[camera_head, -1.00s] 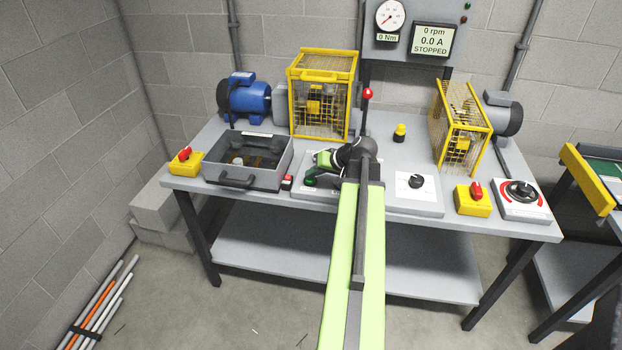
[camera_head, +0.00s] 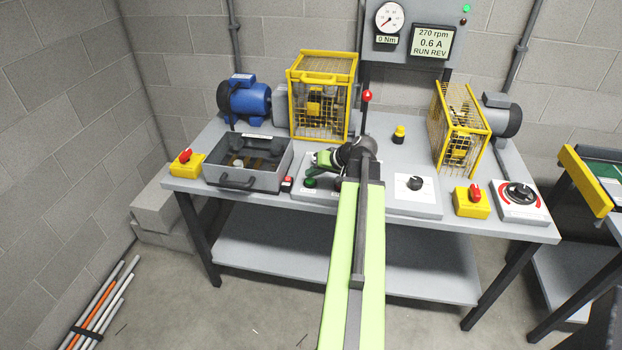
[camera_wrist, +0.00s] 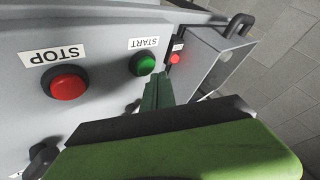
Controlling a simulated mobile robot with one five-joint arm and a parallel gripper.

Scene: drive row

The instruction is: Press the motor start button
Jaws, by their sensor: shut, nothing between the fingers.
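The green START button (camera_wrist: 143,65) sits on the grey control panel (camera_wrist: 105,25) beside its label. It also shows in the head view (camera_head: 310,183). My gripper (camera_wrist: 158,80) is shut and empty, its fingertips just beside the button in the wrist view. In the head view my gripper (camera_head: 316,168) is just above and behind the button, apparently clear of it. The red STOP button (camera_wrist: 68,84) is farther left in the wrist view. The display (camera_head: 432,41) reads 270 rpm, 0.6 A, RUN REV, and a green lamp (camera_head: 466,8) is lit.
Yellow mesh guards (camera_head: 322,53), a blue motor (camera_head: 245,98), a red-knobbed lever (camera_head: 367,95) and yellow switch boxes (camera_head: 471,205) share the bench. A white knob panel (camera_head: 415,198) lies right of my arm.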

